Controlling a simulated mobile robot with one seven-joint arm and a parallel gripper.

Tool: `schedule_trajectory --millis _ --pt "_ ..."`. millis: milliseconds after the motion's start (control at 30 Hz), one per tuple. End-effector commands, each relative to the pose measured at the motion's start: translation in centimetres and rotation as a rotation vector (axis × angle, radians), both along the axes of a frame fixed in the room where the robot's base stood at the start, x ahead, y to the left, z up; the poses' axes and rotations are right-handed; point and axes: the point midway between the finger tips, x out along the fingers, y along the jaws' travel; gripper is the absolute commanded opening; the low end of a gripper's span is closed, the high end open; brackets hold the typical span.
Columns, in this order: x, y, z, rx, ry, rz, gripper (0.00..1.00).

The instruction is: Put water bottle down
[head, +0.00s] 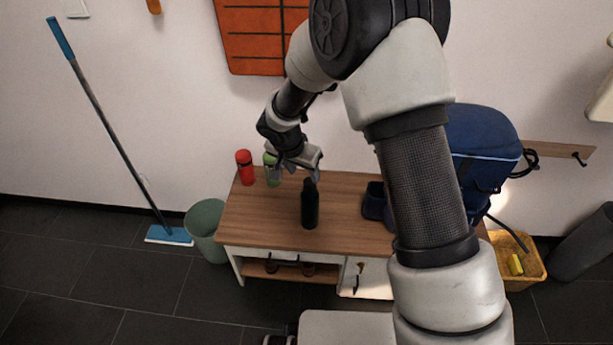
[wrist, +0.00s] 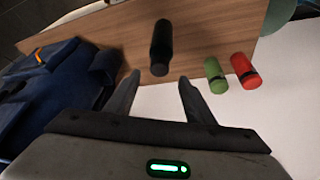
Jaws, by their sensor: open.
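A black water bottle (head: 310,205) stands upright on the wooden top of a low bench (head: 262,215). In the wrist view the black bottle (wrist: 161,48) lies beyond the fingertips, roughly in line with the gap between them. My gripper (head: 306,172) is above the bench, close to the top of the bottle in the head view. Its two fingers (wrist: 159,80) are spread apart with nothing between them. The exact gap between the fingers and the bottle cannot be told.
A red bottle (head: 244,167) and a green bottle (head: 271,170) stand at the bench's back left. A blue backpack (head: 482,150) and a dark blue item (head: 375,203) are on the right. A grey-green bin (head: 206,228) stands left of the bench. The bench top's front left is clear.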

Motion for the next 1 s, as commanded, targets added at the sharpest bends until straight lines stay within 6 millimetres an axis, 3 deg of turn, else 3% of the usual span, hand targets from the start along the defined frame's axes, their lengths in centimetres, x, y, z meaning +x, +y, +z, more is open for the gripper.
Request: schedule_trajectory --millis 100,367,467,567,667,800,1000 --pt "-0.6 0.3 1.6 0.0 0.0 0.0 0.49" --pt "-1.0 0.4 2.5 -0.001 0.001 0.001 0.49" --pt "-1.0 -0.3 3.8 -0.004 -0.005 0.002 0.49" --pt "-1.3 -2.5 7.4 -0.02 -0.015 0.014 0.49" --pt "-2.8 -6.2 12.8 -0.043 -0.021 0.037 0.49" --pt "-7.3 -11.6 19.9 -0.066 -0.017 0.086 0.49" --pt "-15.9 -16.9 26.4 -0.062 -0.02 0.188 0.49"
